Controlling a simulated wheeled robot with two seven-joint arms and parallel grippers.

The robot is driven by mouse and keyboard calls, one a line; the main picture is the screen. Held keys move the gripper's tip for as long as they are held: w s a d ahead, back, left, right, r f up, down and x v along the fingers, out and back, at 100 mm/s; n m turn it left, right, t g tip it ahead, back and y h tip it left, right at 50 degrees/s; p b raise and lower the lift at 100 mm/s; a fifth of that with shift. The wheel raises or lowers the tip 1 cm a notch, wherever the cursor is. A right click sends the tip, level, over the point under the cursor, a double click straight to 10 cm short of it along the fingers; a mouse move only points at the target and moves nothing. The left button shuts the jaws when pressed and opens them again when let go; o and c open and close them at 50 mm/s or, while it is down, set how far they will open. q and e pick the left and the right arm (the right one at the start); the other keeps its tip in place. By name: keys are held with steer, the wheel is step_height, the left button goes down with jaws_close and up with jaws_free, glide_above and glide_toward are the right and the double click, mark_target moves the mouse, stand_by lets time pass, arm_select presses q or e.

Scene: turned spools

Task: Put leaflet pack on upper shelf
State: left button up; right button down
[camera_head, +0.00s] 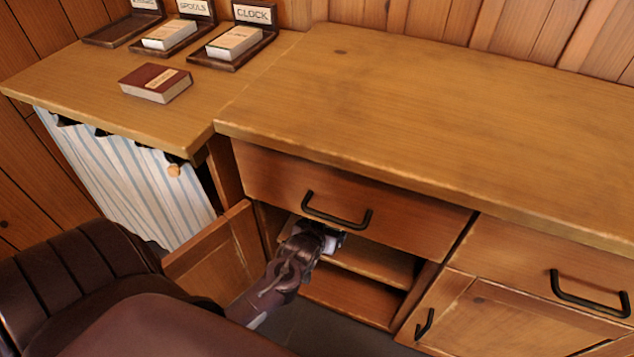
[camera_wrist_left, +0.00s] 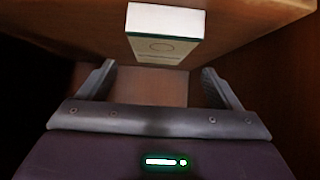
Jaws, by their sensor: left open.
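The leaflet pack looks to be a white block with a green edge (camera_wrist_left: 164,35), ahead of my left gripper in the left wrist view. It appears to rest on a wooden shelf surface, and the fingers do not touch it. My left gripper (camera_wrist_left: 160,78) is open, one finger at each side with a gap between. In the head view my left gripper (camera_head: 328,238) reaches into the open cabinet, under the drawer and by the upper shelf (camera_head: 373,262). A small white patch shows there, mostly hidden by the gripper. My right gripper is not in view.
A cabinet door (camera_head: 215,255) stands open left of my arm. A drawer (camera_head: 350,200) with a black handle closes the space above. A lower board (camera_head: 350,297) lies below. On the counter are a dark red pack (camera_head: 155,84) and labelled trays (camera_head: 233,58); its right part is clear.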

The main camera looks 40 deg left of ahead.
arm_select(q)
steer(key=shift+s+d+r, duration=0.15)
steer(key=shift+s+r, duration=0.3)
steer(key=shift+s, duration=0.05)
steer(key=s+d+r+m+g+h+p, duration=0.1)
steer(key=s+d+r+m+g+h, duration=0.1)
steer(key=s+d, duration=0.7)
steer(key=s+d+r+m+g+h+p, duration=0.1)
steer(key=s+d+r+m+g+h, duration=0.2)
steer(key=s+d, duration=0.6)
steer(key=d+r+m+g, duration=0.1)
steer(key=m, duration=0.1)
steer(key=shift+r+m, duration=0.3)
steer(key=shift+r, duration=0.1)
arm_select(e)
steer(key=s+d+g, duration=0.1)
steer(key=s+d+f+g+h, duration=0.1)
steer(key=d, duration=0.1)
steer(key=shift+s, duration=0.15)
arm_select(q)
steer(key=shift+w, duration=0.1)
